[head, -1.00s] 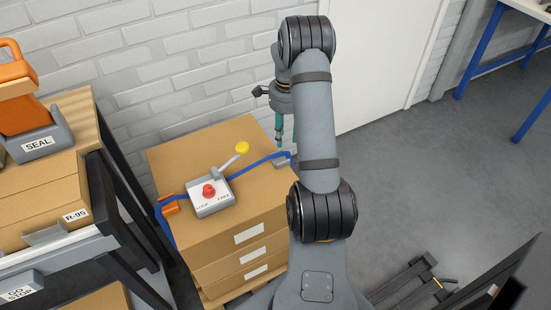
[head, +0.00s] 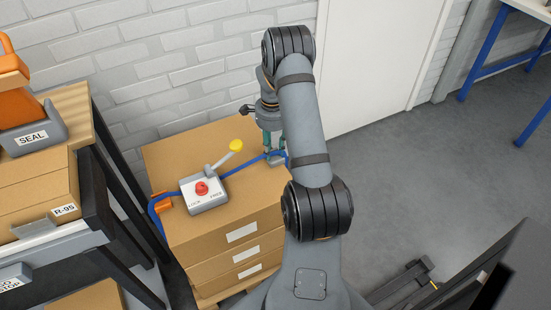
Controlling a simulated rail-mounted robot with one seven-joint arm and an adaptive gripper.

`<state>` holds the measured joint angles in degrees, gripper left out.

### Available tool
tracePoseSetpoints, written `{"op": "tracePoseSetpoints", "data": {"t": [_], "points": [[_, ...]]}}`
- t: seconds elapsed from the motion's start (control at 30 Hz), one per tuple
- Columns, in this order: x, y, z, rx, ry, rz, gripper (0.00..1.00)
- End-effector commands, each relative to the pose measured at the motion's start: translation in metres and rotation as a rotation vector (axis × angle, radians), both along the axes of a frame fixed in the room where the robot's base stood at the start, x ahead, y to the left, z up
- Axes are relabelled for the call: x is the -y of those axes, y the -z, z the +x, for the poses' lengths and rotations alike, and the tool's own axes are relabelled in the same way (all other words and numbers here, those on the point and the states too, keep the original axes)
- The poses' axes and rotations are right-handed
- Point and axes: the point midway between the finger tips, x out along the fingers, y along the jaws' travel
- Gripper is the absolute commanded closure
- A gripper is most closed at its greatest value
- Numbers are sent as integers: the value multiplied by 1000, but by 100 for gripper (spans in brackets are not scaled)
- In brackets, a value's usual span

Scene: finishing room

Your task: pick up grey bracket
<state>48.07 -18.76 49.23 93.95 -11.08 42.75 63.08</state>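A small grey piece (head: 277,162), which looks like the grey bracket, lies on top of the cardboard box stack (head: 190,149) near its back right edge, by the end of the blue strap. My gripper (head: 275,152) points down with its teal fingers directly above or around this piece. The fingers look apart, but my arm and the small size hide whether they touch it.
A lock box (head: 206,195) with a red button and a yellow-knobbed lever (head: 236,146) stands on the stack, left of my gripper. A blue strap (head: 240,168) crosses the top. A shelf with cartons (head: 40,190) is at left. A white door (head: 375,60) is behind right.

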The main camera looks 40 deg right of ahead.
Motion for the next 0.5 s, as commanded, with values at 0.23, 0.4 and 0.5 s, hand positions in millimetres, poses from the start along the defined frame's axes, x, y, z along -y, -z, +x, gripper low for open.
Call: {"op": "tracePoseSetpoints", "data": {"t": [0.23, 0.4, 0.5], "points": [[0, 0, 0, 0, 0, 0, 86], [0, 0, 0, 0, 0, 0, 96], [0, 0, 0, 0, 0, 0, 100]]}}
